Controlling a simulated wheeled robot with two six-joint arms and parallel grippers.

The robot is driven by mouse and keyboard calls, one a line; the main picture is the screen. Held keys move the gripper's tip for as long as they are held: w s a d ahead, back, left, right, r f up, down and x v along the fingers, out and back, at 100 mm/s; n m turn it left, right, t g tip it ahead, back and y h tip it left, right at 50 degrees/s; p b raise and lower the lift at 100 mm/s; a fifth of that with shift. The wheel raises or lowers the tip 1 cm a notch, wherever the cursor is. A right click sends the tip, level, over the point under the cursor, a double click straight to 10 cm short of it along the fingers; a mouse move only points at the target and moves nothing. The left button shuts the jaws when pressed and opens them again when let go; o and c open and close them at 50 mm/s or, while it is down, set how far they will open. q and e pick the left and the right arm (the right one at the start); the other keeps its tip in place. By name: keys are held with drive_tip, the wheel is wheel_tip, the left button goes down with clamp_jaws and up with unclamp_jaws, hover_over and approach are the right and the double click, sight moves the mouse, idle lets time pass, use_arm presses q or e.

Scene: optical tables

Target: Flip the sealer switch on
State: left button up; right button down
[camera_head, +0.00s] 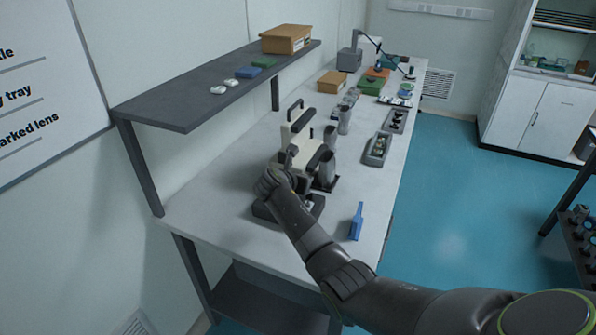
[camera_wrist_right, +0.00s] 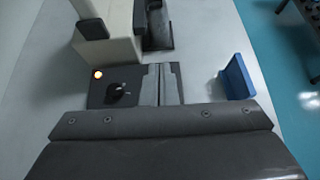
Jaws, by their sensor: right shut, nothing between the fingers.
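The sealer (camera_head: 303,152) is a cream machine with dark handles and a dark base, standing on the near end of the white table. In the right wrist view its cream body (camera_wrist_right: 112,52) rises at the upper left. On the dark base are a black rotary switch (camera_wrist_right: 117,91) and a small lamp (camera_wrist_right: 97,74) that glows orange. My right gripper (camera_head: 272,184) is above the front of the sealer, shut and empty; in the head view it and my arm hide part of the base. I cannot tell whether it touches the switch. My left gripper is out of view.
A blue upright object (camera_head: 357,222) stands right of the sealer near the table edge. A grey shelf (camera_head: 200,100) overhangs the table's left side. Trays (camera_head: 377,149), jars and boxes fill the table farther back. The table's near left corner is clear.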

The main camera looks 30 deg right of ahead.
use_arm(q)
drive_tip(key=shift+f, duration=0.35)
use_arm(e)
drive_tip(key=r, duration=0.2)
drive_tip(key=a+r, duration=0.1)
drive_tip(key=r, duration=0.1)
drive_tip(key=shift+s+a, duration=0.1)
drive_tip(key=shift+s, duration=0.3)
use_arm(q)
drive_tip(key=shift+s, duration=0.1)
use_arm(e)
drive_tip(key=shift+s+a, duration=0.1)
